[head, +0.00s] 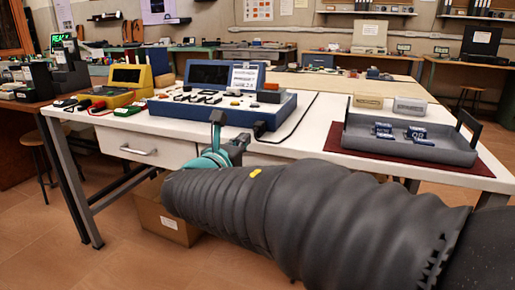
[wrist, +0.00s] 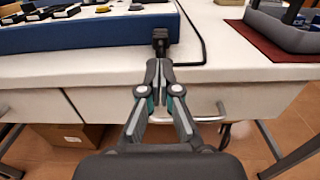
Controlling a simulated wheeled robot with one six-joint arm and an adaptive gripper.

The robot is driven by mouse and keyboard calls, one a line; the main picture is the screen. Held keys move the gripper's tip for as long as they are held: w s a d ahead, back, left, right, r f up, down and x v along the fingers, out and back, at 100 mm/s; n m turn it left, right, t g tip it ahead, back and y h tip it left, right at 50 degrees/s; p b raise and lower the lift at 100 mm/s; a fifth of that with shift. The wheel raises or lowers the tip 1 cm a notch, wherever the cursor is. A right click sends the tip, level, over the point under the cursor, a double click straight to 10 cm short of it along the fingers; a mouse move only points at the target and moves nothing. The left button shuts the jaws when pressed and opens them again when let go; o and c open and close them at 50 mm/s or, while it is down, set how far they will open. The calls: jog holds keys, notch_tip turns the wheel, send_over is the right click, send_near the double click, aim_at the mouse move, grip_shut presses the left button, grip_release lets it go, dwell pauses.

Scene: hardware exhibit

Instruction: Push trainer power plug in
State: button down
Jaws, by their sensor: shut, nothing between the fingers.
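The blue trainer (head: 225,111) sits on the white table, with a dark screen and several parts on its top. In the wrist view its blue side (wrist: 85,34) fills the upper left. The black power plug (wrist: 160,40) is at the trainer's front right corner, with its black cable (wrist: 203,42) running along the table to the right. The plug also shows in the head view (head: 259,128). My gripper (wrist: 159,64) is shut and empty, its fingertips just in front of the plug. I cannot tell whether they touch it. How deep the plug sits is hidden.
A grey tray (head: 352,143) with small packets lies on a dark red mat at the right of the table (head: 316,118). A yellow case (head: 126,82) and small boards stand at the left. A drawer handle (wrist: 208,118) is below the table edge, near my gripper.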

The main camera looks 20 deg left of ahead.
aim_at(257, 128)
jog(key=shift+w+d, duration=0.15)
jog(key=shift+w, duration=1.4)
jog(key=shift+w+d, duration=0.1)
jog(key=shift+w, duration=1.4)
jog(key=shift+w, duration=1.35)
jog(key=shift+d+r, duration=0.1)
